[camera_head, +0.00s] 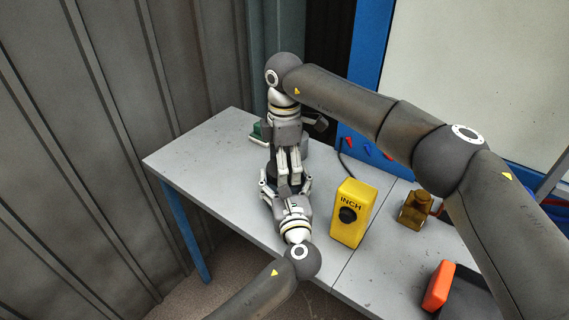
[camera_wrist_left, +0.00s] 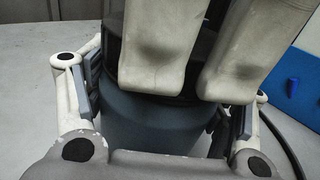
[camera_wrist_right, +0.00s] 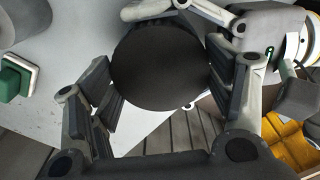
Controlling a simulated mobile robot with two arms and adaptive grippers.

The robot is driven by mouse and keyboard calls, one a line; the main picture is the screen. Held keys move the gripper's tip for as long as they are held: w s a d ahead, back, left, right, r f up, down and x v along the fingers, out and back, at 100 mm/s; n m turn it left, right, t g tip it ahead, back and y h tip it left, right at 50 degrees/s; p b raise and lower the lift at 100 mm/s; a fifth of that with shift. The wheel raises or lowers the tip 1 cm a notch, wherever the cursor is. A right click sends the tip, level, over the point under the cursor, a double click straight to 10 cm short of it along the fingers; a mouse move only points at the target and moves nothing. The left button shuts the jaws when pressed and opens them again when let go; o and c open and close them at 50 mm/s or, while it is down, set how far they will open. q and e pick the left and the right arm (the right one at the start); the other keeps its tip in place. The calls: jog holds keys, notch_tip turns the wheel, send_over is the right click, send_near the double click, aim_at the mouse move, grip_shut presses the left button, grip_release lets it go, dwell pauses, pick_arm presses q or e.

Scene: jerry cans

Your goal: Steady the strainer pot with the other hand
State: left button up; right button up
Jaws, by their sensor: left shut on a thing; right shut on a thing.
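The strainer pot is a blue-grey cylinder with a black upper part, and it stands upright in the left wrist view (camera_wrist_left: 150,128). In the head view my grippers mostly hide it. My left gripper (camera_head: 286,188) is shut around the pot's body, a finger on each side (camera_wrist_left: 165,110). My right gripper (camera_head: 290,165) points down from above and is shut on the pot's black round top, seen between its fingers in the right wrist view (camera_wrist_right: 160,68). I cannot tell whether that top is a separate lid.
A yellow box marked INCH (camera_head: 352,213) stands just right of my left gripper. Farther right are a brown can (camera_head: 415,211) and an orange-red thing (camera_head: 438,286). A green block (camera_wrist_right: 14,80) lies near the pot. The grey table (camera_head: 190,160) is clear at left.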

jog(key=n, duration=0.6)
jog(key=shift+n, duration=0.3)
jog(key=n, duration=1.2)
jog(key=shift+n, duration=0.4)
jog(key=n, duration=0.4)
jog(key=shift+n, duration=0.4)
jog(key=n, duration=0.3)
jog(key=shift+r, duration=0.1)
jog(key=n, duration=0.4)
jog(key=shift+n, duration=0.4)
jog(key=n, duration=0.6)
jog(key=shift+n, duration=0.3)
jog(key=n, duration=0.4)
jog(key=shift+n, duration=0.4)
jog(key=n, duration=0.5)
